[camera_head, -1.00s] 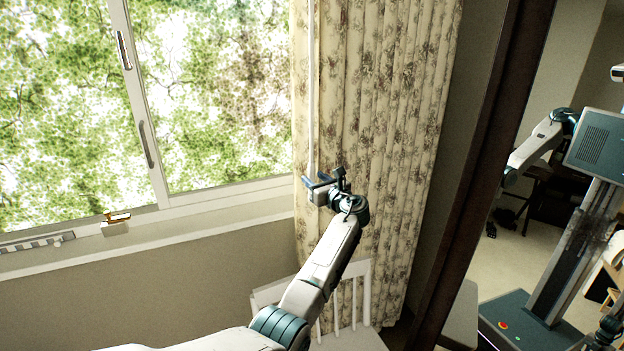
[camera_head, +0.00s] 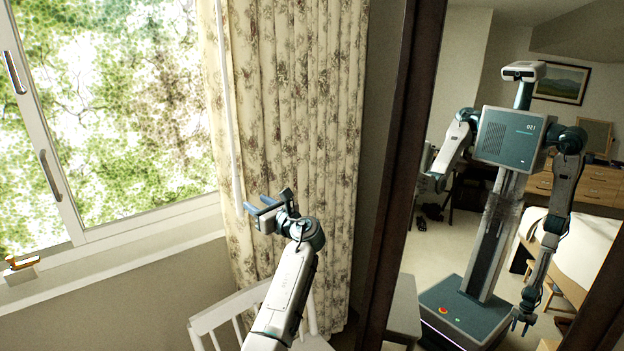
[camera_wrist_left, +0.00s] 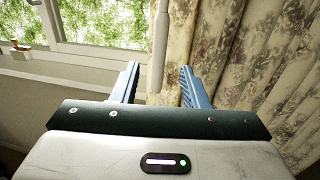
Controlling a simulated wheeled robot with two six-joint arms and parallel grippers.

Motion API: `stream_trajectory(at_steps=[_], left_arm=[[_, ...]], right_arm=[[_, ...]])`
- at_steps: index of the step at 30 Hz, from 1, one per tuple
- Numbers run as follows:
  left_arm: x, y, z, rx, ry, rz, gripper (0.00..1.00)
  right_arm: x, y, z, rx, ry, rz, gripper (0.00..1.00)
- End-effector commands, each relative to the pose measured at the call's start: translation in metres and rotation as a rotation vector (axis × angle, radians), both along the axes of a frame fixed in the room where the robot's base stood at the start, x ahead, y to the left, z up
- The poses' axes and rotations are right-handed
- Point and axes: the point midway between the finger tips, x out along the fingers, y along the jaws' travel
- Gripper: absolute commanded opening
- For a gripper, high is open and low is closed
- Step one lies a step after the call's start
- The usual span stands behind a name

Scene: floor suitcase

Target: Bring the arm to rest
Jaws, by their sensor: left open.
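My left gripper (camera_head: 262,211) is raised in front of the patterned curtain, above a white chair. In the left wrist view its two blue fingers (camera_wrist_left: 158,86) are apart, with nothing clamped between them. A thin white rod (camera_head: 228,110) hangs along the curtain's left edge; its lower end is just left of the fingers in the head view. In the wrist view the rod (camera_wrist_left: 160,45) shows in the gap between the fingers, apart from both. My right gripper shows only as a small reflection in the mirror, on a hanging arm.
The window (camera_head: 130,110) and its sill (camera_head: 130,248) are at left, with a small gold-coloured object (camera_head: 20,262) on a pale block there. The white chair (camera_head: 228,308) stands below my left arm. A dark-framed mirror (camera_head: 403,150) at right reflects my body and the room.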

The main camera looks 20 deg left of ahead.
Motion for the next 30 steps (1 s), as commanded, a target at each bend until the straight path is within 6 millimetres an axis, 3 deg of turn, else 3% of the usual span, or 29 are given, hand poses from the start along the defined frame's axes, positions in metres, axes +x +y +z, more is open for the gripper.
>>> stream_trajectory(at_steps=[2, 5, 8, 12, 18, 24, 30], left_arm=[[-0.002, 0.001, -0.003, -0.010, -0.005, 0.001, 0.41], [-0.015, 0.006, -0.023, -0.076, -0.045, 0.008, 0.41], [-0.044, 0.015, -0.063, -0.225, -0.139, 0.027, 0.41], [-0.106, 0.026, -0.131, -0.519, -0.330, 0.090, 0.41], [-0.204, 0.025, -0.206, -0.928, -0.596, 0.243, 0.41], [-0.307, 0.005, -0.251, -1.294, -0.816, 0.473, 0.41], [-0.396, -0.025, -0.264, -1.561, -0.958, 0.740, 0.41]], right_arm=[[0.000, 0.000, 0.000, 0.000, 0.000, 0.000, 0.36], [0.000, 0.000, 0.000, 0.000, 0.000, 0.000, 0.36], [0.000, 0.000, 0.000, 0.000, 0.000, 0.000, 0.36], [0.001, -0.001, 0.000, -0.001, -0.001, 0.001, 0.36], [0.001, -0.002, 0.000, -0.002, -0.001, 0.001, 0.36], [0.001, -0.003, 0.000, -0.003, -0.001, 0.001, 0.36], [0.001, -0.004, 0.000, -0.004, -0.001, 0.002, 0.36]])
